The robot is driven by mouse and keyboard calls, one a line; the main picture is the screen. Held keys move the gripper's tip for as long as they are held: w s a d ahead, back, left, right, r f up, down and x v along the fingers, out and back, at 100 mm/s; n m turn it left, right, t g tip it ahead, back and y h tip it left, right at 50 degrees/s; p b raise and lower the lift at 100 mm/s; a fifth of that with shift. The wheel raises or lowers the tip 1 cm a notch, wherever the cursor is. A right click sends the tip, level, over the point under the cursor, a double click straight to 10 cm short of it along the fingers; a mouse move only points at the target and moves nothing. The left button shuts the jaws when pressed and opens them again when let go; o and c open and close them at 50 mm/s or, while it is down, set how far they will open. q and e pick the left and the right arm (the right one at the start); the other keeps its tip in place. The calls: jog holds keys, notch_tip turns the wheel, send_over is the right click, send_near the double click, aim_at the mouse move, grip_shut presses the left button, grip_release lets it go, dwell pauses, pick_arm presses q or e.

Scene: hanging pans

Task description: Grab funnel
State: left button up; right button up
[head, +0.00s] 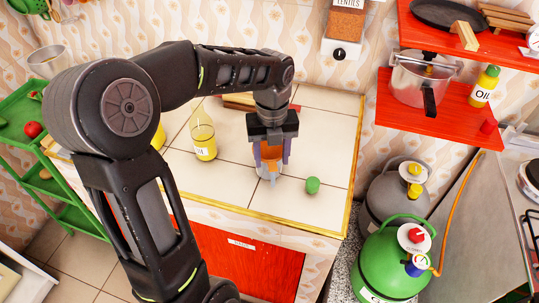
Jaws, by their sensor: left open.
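My left gripper (271,160) points down over the tiled counter, with its fingers apart. Between and just below the fingers is an orange thing with a pale, clear-looking lower part (268,174). It may be the funnel or a small jar, but the gripper hides much of it and I cannot tell. I cannot tell whether the fingers touch it. No other thing on the counter is clearly a funnel. My right gripper is not in view.
On the tiled counter (230,185), a yellow oil bottle (204,142) stands left of the gripper and a small green object (313,185) lies to its right. Red shelves (430,127) hold a pot (420,80). A green gas cylinder (388,264) stands right. The counter's front is mostly clear.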

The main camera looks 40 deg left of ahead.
pick_arm(q)
jog(key=shift+w+f+p, duration=0.1)
jog(key=shift+f+p, duration=0.5)
jog(key=shift+f, duration=2)
grip_shut()
